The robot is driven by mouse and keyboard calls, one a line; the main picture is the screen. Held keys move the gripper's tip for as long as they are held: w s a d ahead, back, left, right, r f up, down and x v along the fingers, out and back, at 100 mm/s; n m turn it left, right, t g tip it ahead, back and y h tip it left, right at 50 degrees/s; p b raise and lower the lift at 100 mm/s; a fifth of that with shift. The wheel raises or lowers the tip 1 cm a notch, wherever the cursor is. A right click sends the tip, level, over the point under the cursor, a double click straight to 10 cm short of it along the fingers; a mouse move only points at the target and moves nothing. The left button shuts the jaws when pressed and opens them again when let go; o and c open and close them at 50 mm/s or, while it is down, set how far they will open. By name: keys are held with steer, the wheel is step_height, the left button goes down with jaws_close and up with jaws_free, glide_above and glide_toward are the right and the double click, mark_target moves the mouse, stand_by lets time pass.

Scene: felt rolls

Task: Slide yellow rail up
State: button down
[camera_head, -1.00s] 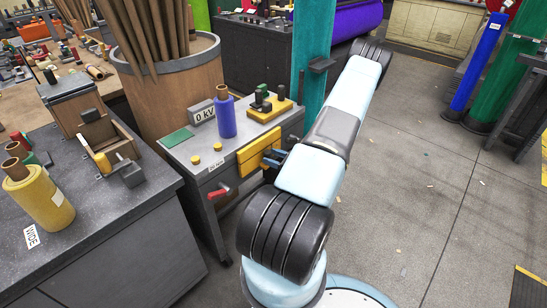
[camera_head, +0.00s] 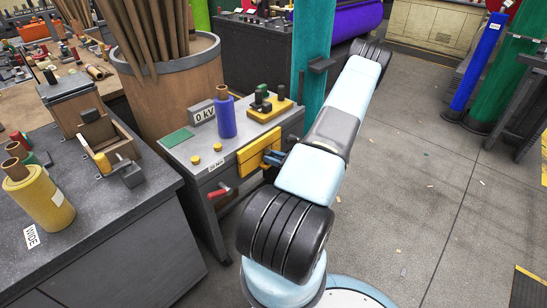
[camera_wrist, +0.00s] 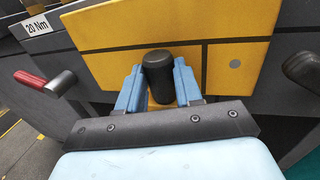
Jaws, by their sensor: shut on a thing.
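Yellow panels (camera_head: 250,157), which I take to include the yellow rail, are on the front of a grey cabinet. In the wrist view the yellow surface (camera_wrist: 120,25) is split by dark seams, and a black knob (camera_wrist: 158,72) stands out from it. My gripper (camera_wrist: 158,90) has its two blue fingers on either side of the knob, shut on it. In the head view the gripper (camera_head: 273,157) reaches the yellow front from the right. The fingers and knob hide part of the yellow piece behind, so its edges are partly unclear.
A red-handled lever (camera_head: 219,192) sticks out left of the yellow front; it also shows in the wrist view (camera_wrist: 35,82). On the cabinet top are a blue roll (camera_head: 226,117), a "0 kV" display (camera_head: 203,113) and yellow buttons. A teal column (camera_head: 311,60) stands behind my arm.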

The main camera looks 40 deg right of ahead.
mark_target(263, 143)
steer(key=shift+r, duration=2.9)
steer(key=c, duration=0.8)
jaws_free()
steer(key=shift+o, duration=0.2)
steer(key=shift+s, duration=0.1)
steer(key=v, duration=1.3)
steer(key=shift+s+d, duration=0.25)
steer(key=shift+f, duration=0.1)
